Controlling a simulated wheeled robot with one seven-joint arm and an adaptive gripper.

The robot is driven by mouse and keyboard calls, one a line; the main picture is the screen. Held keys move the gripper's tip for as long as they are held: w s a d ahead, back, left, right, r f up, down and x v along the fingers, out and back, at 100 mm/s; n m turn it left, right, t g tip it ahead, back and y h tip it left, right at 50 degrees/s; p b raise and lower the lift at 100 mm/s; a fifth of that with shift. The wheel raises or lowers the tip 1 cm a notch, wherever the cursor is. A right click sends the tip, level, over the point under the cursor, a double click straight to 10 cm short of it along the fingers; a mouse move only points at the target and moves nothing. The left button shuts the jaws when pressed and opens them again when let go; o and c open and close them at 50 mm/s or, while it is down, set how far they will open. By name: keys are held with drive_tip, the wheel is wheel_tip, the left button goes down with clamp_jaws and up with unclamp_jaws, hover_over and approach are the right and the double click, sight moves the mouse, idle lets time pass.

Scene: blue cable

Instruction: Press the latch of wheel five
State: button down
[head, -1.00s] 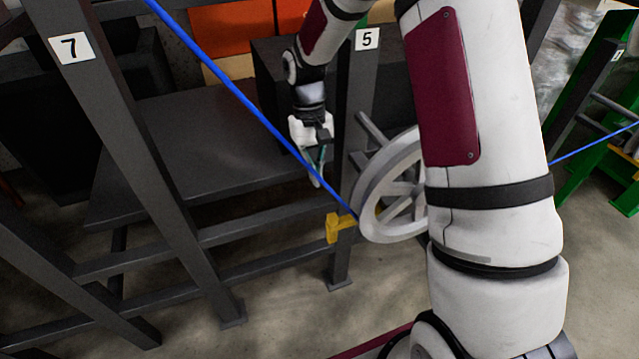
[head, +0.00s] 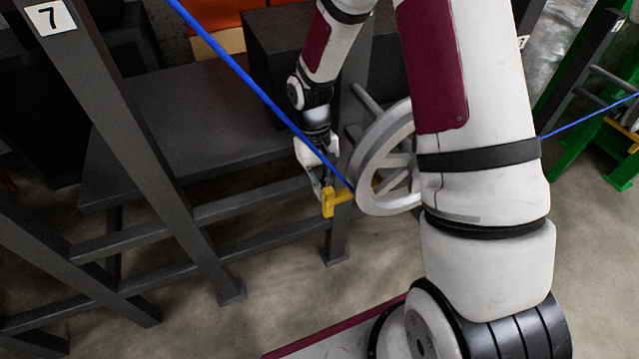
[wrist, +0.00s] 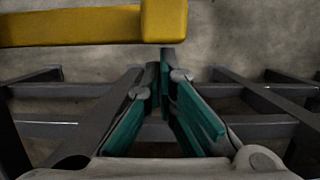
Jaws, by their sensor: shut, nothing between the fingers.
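The grey wheel (head: 368,168) is mounted on a dark post in the head view, partly hidden behind my arm. Its yellow latch (head: 329,203) sticks out to the left at the wheel's lower left. The blue cable (head: 240,82) runs down from the upper left to the wheel. My gripper (head: 320,190) is at the latch's upper left, close to it; I cannot tell whether they touch. In the wrist view the yellow latch (wrist: 165,20) lies just beyond the fingertips of my gripper (wrist: 165,75). The fingers are shut and empty.
A dark frame post with the number 7 plate (head: 50,17) stands at the left. A dark table (head: 180,125) and rails (head: 150,230) lie behind. A green stand (head: 590,120) with another yellow part is at the right. Bare concrete floor (head: 280,290) shows in front.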

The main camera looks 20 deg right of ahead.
sight(325, 201)
drive_tip(key=s+n, duration=0.1)
drive_tip(key=s+n+p, duration=0.1)
drive_tip(key=s+n, duration=0.1)
drive_tip(key=shift+s+a+h+p, duration=0.3)
drive_tip(key=shift+s+a+h, duration=0.05)
drive_tip(key=shift+h, duration=0.05)
